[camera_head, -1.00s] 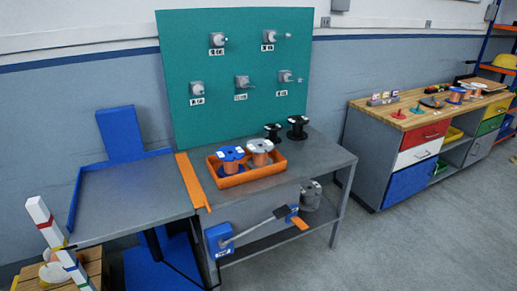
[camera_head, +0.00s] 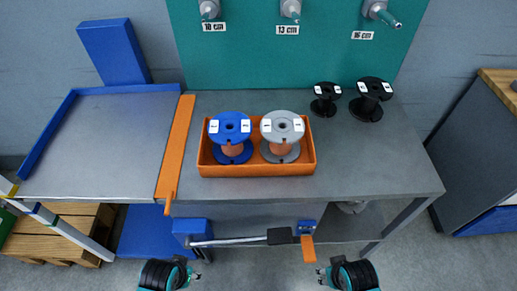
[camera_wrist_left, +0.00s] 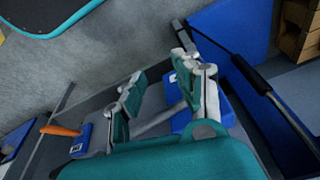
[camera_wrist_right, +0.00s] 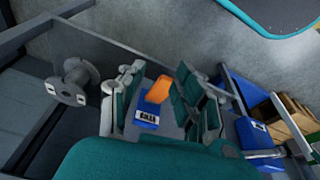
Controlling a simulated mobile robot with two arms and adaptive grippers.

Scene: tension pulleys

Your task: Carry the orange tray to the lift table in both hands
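The orange tray (camera_head: 257,170) rests on the grey workbench, holding a blue spool (camera_head: 230,127) and a grey spool (camera_head: 282,127) side by side, each wound with copper-coloured material. The lift table (camera_head: 105,140), grey-topped with blue rims, adjoins the bench at the left. My left gripper (camera_head: 195,277) and right gripper (camera_head: 322,277) are low at the bottom of the head view, in front of the bench and well apart from the tray. In the left wrist view the fingers (camera_wrist_left: 160,90) are spread and empty. In the right wrist view the fingers (camera_wrist_right: 158,95) are also spread and empty.
An orange strip (camera_head: 176,145) lies along the seam between bench and lift table. Two black spools (camera_head: 368,100) stand at the bench's back right. A lever with a black grip (camera_head: 280,236) sits below the bench front. A teal board (camera_head: 250,65) stands behind.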

